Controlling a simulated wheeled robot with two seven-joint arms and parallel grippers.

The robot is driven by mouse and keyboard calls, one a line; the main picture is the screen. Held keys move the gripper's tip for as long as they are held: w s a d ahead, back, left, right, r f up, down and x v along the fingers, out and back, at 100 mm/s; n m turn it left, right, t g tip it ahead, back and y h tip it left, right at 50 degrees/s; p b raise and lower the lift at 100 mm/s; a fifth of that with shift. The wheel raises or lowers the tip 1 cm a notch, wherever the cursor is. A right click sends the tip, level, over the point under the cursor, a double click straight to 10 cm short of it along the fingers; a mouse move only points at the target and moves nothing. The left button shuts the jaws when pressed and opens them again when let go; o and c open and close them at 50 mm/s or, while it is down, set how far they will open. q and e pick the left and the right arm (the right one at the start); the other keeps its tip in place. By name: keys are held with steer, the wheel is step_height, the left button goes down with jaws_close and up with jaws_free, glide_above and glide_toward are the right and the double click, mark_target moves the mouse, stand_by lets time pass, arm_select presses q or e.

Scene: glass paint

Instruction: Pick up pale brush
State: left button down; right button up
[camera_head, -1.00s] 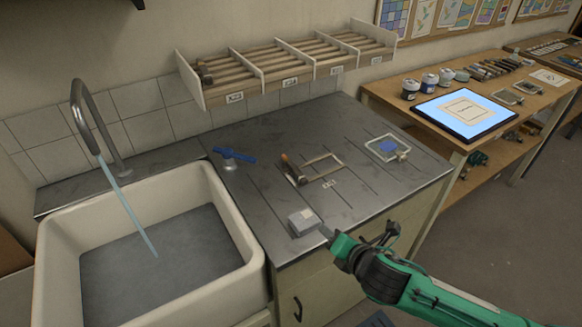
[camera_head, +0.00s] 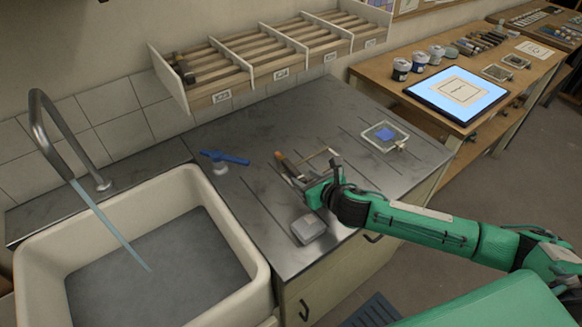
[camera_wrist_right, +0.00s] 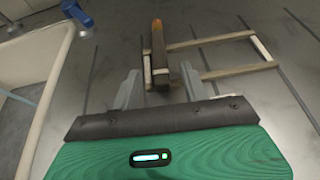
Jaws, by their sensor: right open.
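A brush (camera_head: 288,165) with a dark body and an orange end lies on a wooden frame-like rest (camera_head: 322,156) on the dark counter. In the right wrist view the brush (camera_wrist_right: 158,50) lies across one end of the pale rest (camera_wrist_right: 222,74). I cannot tell from its colour whether it is the pale brush. My right gripper (camera_head: 303,182) is low over the near end of the brush. In the right wrist view its fingers (camera_wrist_right: 158,84) are apart, one on each side of the brush's near part. My left gripper is not in view.
A grey block (camera_head: 308,229) sits near the counter's front edge, below my right gripper. A blue-handled tool (camera_head: 223,158) lies to the left, by the sink (camera_head: 240,243) with running water. A glass panel with a blue patch (camera_head: 384,134) lies to the right. A slotted shelf (camera_head: 222,97) hangs behind.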

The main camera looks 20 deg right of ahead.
mark_target(295, 170)
steer(key=shift+w+a, duration=0.1)
steer(key=shift+w, duration=0.25)
steer(key=shift+w+a, duration=0.15)
steer(key=shift+w, duration=0.2)
steer(key=p+x, duration=0.1)
steer(key=x, duration=0.2)
steer(key=shift+w+a+r+p, duration=0.1)
steer(key=shift+w+r+p, duration=0.05)
steer(key=shift+w+p, duration=0.15)
steer(key=shift+w+a+f, duration=0.15)
steer(key=shift+w+f, duration=0.15)
steer(key=shift+w, duration=0.15)
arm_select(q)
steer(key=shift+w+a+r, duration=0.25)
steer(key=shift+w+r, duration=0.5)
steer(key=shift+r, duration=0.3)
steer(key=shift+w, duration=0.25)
arm_select(e)
jaws_close()
